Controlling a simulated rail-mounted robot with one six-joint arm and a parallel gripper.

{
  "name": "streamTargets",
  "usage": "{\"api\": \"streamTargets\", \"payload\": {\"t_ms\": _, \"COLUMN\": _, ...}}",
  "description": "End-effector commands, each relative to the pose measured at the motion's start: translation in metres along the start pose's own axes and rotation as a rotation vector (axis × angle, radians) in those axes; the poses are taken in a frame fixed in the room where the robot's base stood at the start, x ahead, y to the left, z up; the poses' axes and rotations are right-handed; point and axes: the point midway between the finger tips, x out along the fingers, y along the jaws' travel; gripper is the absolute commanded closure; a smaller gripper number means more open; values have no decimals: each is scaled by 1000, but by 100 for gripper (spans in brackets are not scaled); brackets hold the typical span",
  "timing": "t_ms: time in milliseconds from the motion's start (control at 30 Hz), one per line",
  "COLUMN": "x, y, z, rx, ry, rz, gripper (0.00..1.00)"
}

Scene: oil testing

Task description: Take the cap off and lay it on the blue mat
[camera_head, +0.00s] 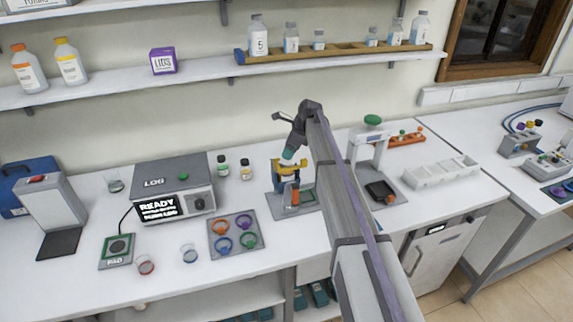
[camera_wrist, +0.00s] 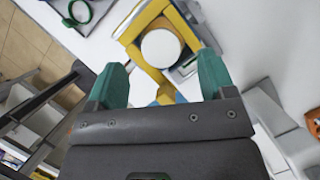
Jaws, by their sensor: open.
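A white round top, which looks like the cap (camera_wrist: 160,47), sits inside a yellow frame (camera_wrist: 148,22) in the wrist view. The yellow frame (camera_head: 278,166) stands on a grey base in the middle of the bench in the head view, where my arm partly hides it and the cap cannot be made out. My gripper (camera_wrist: 161,66) has its teal fingers spread apart, with the cap between and beyond their tips and nothing held. In the head view my gripper (camera_head: 288,154) is just above the frame. I cannot surely pick out a plain blue mat.
A grey mat (camera_head: 219,239) with several coloured rings lies left of the frame. A LOG machine (camera_head: 170,168), two small bottles (camera_head: 223,165), and beakers (camera_head: 190,254) stand nearby. A press-like stand (camera_head: 365,150) and white rack (camera_head: 441,172) are to the right.

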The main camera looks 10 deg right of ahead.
Motion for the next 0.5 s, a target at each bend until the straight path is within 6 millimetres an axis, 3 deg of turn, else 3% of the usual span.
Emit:
{"api": "streamTargets", "payload": {"t_ms": 33, "x": 19, "y": 0, "z": -3, "rx": -1, "ry": 0, "rz": 0, "gripper": 24}}
{"api": "streamTargets", "payload": {"t_ms": 167, "x": 44, "y": 0, "z": -3, "rx": -2, "ry": 0, "rz": 0, "gripper": 24}}
{"api": "streamTargets", "payload": {"t_ms": 400, "x": 41, "y": 0, "z": 0, "rx": -1, "ry": 0, "rz": 0, "gripper": 24}}
{"api": "streamTargets", "payload": {"t_ms": 500, "x": 41, "y": 0, "z": 0, "rx": -1, "ry": 0, "rz": 0, "gripper": 32}}
